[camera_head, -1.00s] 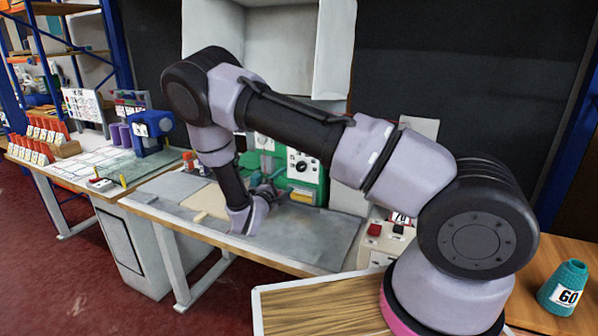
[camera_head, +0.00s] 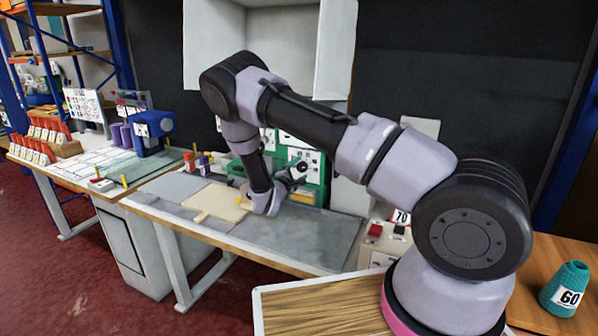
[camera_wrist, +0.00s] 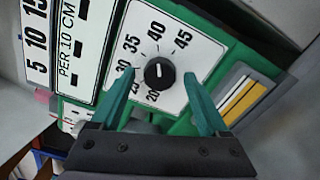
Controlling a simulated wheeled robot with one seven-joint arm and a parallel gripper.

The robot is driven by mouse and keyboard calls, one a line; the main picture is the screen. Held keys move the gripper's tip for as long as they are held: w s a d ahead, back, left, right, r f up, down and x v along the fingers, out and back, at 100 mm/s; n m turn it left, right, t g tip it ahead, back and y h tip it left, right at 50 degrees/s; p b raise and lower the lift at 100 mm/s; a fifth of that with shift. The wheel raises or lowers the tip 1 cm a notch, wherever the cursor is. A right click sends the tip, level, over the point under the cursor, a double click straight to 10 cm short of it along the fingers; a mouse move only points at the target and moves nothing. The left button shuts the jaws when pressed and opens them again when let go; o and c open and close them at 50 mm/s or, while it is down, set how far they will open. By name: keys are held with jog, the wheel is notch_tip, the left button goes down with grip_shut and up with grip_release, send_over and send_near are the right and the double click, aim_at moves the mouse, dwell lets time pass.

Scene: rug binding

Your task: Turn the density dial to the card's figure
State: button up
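The density dial (camera_wrist: 159,73) is a black round knob with a small white mark, on a white plate printed 20, 25, 30, 35, 40 and 45. The exact figure its mark points at is hard to read. The plate (camera_head: 312,157) sits on a green machine (camera_head: 269,143) in the head view, partly behind my gripper (camera_head: 298,172). In the wrist view my gripper (camera_wrist: 202,98) is open, its two teal fingers spread wide below and to either side of the knob, with nothing between them. I cannot identify the task's card.
Left of the dial is a panel (camera_wrist: 75,45) reading 5, 10, 15 and PER 10 CM. A yellow-striped slot (camera_wrist: 242,97) is to its right. A 70 sign (camera_head: 401,217) stands by a red button (camera_head: 376,230).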

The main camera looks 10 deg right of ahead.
grip_shut()
jog(key=n, duration=0.3)
jog(key=shift+n, duration=2.3)
jog(key=shift+o, duration=0.9)
grip_release()
